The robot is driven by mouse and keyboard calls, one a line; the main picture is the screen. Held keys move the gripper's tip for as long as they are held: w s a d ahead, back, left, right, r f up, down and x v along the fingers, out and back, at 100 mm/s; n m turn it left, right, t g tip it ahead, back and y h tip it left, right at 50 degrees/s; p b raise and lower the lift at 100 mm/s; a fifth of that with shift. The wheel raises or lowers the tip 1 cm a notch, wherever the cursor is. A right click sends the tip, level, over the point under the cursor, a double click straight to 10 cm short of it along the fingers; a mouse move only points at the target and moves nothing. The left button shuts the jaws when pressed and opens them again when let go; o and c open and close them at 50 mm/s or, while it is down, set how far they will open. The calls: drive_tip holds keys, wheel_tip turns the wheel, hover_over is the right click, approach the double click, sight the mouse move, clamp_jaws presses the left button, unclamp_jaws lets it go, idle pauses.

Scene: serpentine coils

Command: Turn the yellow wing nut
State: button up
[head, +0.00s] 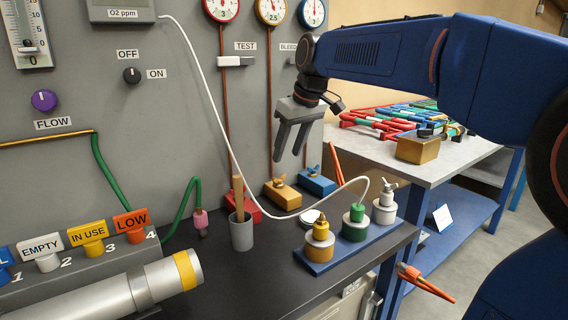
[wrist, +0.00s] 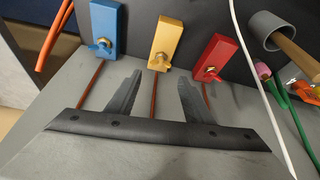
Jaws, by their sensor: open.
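The yellow wing nut (head: 279,181) sits on a yellow block (head: 287,196) at the foot of the grey panel, between a red block and a blue block. In the wrist view the brassy yellow wing nut (wrist: 158,62) is at the end of the yellow block (wrist: 170,36). My gripper (head: 288,156) is open and empty, fingers pointing down, above the yellow block in the head view. In the wrist view its fingertips (wrist: 159,78) straddle the line to the wing nut, apart from it and touching nothing.
The blue block (wrist: 102,25) and red block (wrist: 220,58) carry similar wing nuts on either side. A white hose (head: 215,125) loops past in front. A grey cup (head: 242,232) with a wooden handle and a blue tray (head: 318,267) of bottles stand on the dark bench.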

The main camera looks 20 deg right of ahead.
drive_tip(key=v, duration=0.9)
drive_tip(key=shift+r, duration=0.3)
drive_tip(key=shift+s, duration=0.1)
